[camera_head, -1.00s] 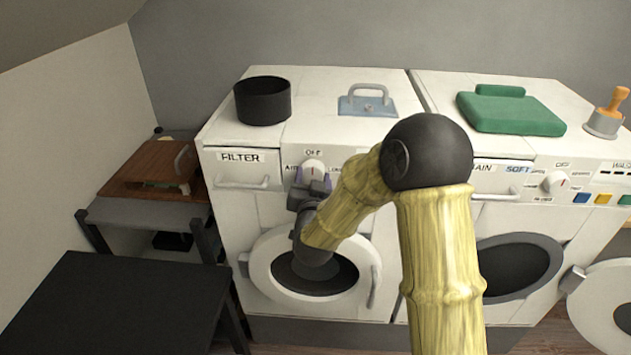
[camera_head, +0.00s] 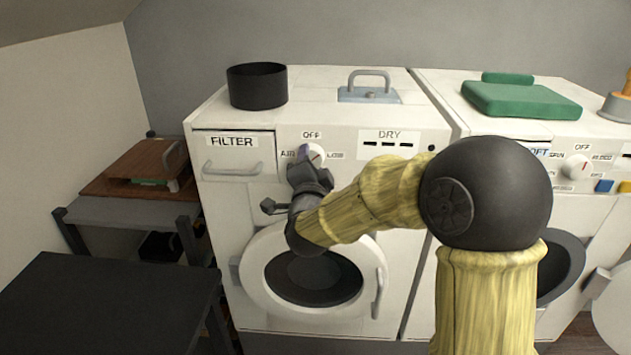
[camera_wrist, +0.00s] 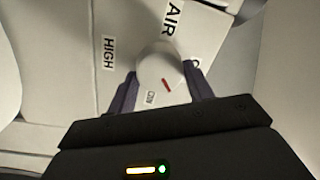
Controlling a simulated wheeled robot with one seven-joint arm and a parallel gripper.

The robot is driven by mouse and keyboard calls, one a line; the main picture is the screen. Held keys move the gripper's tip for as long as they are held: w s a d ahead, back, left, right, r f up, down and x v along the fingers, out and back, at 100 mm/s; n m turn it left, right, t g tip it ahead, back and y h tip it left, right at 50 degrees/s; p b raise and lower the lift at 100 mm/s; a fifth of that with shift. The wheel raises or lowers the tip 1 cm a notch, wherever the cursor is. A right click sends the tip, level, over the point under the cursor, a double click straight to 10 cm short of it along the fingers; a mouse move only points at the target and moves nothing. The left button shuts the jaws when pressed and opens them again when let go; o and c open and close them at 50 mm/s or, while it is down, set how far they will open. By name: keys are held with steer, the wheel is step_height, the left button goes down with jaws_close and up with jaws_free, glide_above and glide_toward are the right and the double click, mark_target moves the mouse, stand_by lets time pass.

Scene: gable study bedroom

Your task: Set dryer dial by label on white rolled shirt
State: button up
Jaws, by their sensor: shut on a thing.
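The dryer (camera_head: 225,190) is the white left machine with a FILTER drawer, a DRY panel and a round door that looks closed. Its white dial (camera_head: 317,157) has a red mark, with OFF above, AIR to the left and LOW to the right. My gripper (camera_head: 309,160) is at the dial. In the wrist view, purple fingers (camera_wrist: 162,88) are shut on the dial (camera_wrist: 155,70), one on each side. There, the HIGH label (camera_wrist: 108,52) and AIR label (camera_wrist: 174,18) show, and a small label by the dial's lower edge is unreadable. No white rolled shirt is in view.
A black pot (camera_head: 257,88) and a blue handled item (camera_head: 368,93) stand on the dryer. A second machine (camera_head: 450,95) on the right bears a green folded item (camera_head: 522,98). A dark table (camera_head: 110,305) and a wooden box (camera_head: 150,165) are at left.

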steer(key=m+h+b, duration=0.1)
steer(key=m+b, duration=0.7)
steer(key=m, duration=0.1)
steer(key=m+b, duration=0.9)
steer(key=m+g+h+b, duration=0.1)
steer(key=m+b, duration=0.8)
steer(key=shift+a+f+m+h, duration=0.3)
steer(key=shift+w, duration=0.1)
steer(key=shift+r, duration=0.1)
